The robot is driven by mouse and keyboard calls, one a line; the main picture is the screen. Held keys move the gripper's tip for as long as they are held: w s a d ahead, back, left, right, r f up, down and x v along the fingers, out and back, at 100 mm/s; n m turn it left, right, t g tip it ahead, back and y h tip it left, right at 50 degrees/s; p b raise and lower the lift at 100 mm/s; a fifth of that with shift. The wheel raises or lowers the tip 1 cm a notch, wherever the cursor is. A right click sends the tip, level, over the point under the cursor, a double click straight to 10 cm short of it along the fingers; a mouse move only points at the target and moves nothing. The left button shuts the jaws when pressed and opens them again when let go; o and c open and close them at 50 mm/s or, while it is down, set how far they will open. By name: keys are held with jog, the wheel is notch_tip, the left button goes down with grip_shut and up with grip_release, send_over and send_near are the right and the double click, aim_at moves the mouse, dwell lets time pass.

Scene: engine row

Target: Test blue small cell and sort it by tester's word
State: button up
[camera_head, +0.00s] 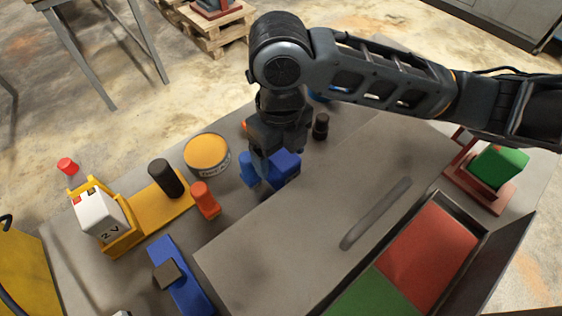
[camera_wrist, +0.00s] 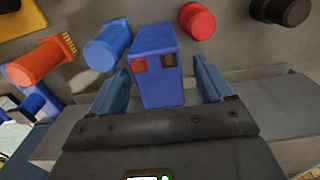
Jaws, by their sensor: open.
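The blue small cell (camera_wrist: 158,66) is a blue block with a red and a dark gold patch on its end. In the wrist view it stands between the two fingers of my open gripper (camera_wrist: 163,90), with a gap visible on the right side. In the head view the cell (camera_head: 286,169) is partly hidden by my gripper (camera_head: 268,168), low over the bench. A white block marked 2 V (camera_head: 100,216) sits in a yellow holder (camera_head: 160,210) at left. A two-part tray has a red section (camera_head: 430,250) and a green section (camera_head: 372,296). I cannot tell which item is the tester.
A black cylinder (camera_head: 321,126) is to the right. A round yellow-topped piece (camera_head: 206,152) and a blue fixture (camera_head: 181,283) stand nearby. A raised grey panel (camera_head: 290,230) borders the cell.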

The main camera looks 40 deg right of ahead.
jog(key=shift+f, duration=1.15)
jog(key=shift+r, duration=0.1)
grip_shut()
